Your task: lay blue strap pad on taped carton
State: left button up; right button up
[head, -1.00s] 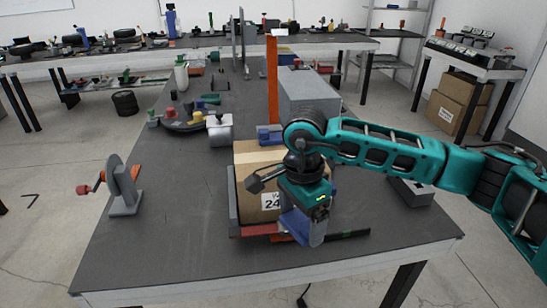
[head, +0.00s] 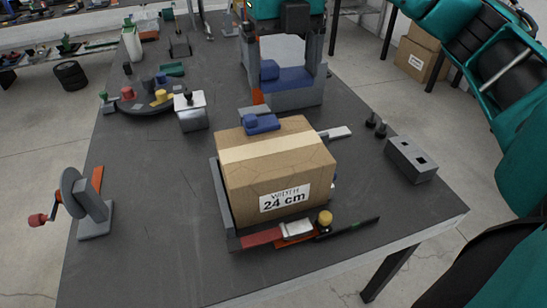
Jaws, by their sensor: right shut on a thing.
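The taped carton (head: 280,170) is a brown box with a pale tape band across its top and a "WIDTH 24 cm" label. It sits in a low grey frame near the table's front. One blue strap pad (head: 262,123) lies on the far part of its top. My right gripper (head: 284,75) reaches down beyond the carton, at the top of the picture. Its fingers are closed on the sides of another blue strap pad (head: 289,79), which has a raised block at its left end. Whether this pad touches the grey block behind it, I cannot tell. My left gripper is not in view.
A grey block (head: 295,99) stands behind the carton. A grey crank stand (head: 88,207) is at the left, a grey two-hole block (head: 411,160) at the right. A yellow knob (head: 325,217) is at the carton's front. Bare table lies left of the carton.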

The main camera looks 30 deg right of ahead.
jog(key=shift+f, duration=0.15)
jog(key=b, duration=0.5)
send_over(281, 169)
notch_tip(281, 169, down, 15)
jog(key=shift+s+r, duration=0.1)
jog(key=shift+r, duration=0.1)
jog(key=shift+f+b, duration=0.35)
jog(key=shift+f, duration=2.05)
jog(key=shift+f, duration=0.2)
jog(key=o, duration=0.7)
jog(key=shift+r, duration=0.1)
